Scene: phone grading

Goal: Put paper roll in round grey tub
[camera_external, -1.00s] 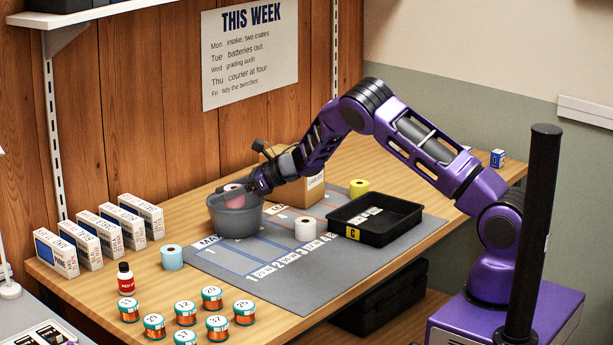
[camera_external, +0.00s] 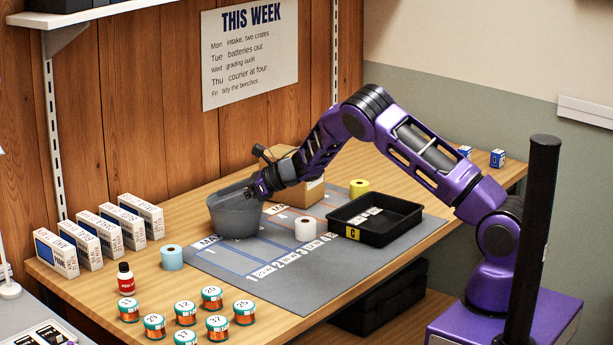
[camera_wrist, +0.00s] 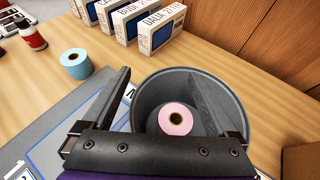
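The round grey tub (camera_external: 237,217) stands at the back left of the grey mat in the external view. In the wrist view its rim and inner wall (camera_wrist: 150,88) show just ahead of my gripper. A pink paper roll (camera_wrist: 175,119) lies inside the tub, hole facing up. My gripper (camera_wrist: 160,88) is open and empty, with its fingers spread wide; the right finger reaches over the tub's inside and the left one is outside it. In the external view my gripper (camera_external: 250,190) is at the tub's rim.
A white roll (camera_external: 305,229), a blue roll (camera_external: 172,257) and a yellow roll (camera_external: 359,188) stand on the table. A black tray (camera_external: 374,219) is to the right, a cardboard box (camera_external: 300,190) behind. White boxes (camera_external: 127,227), a red bottle (camera_external: 125,278) and several small jars (camera_external: 185,313) are at left.

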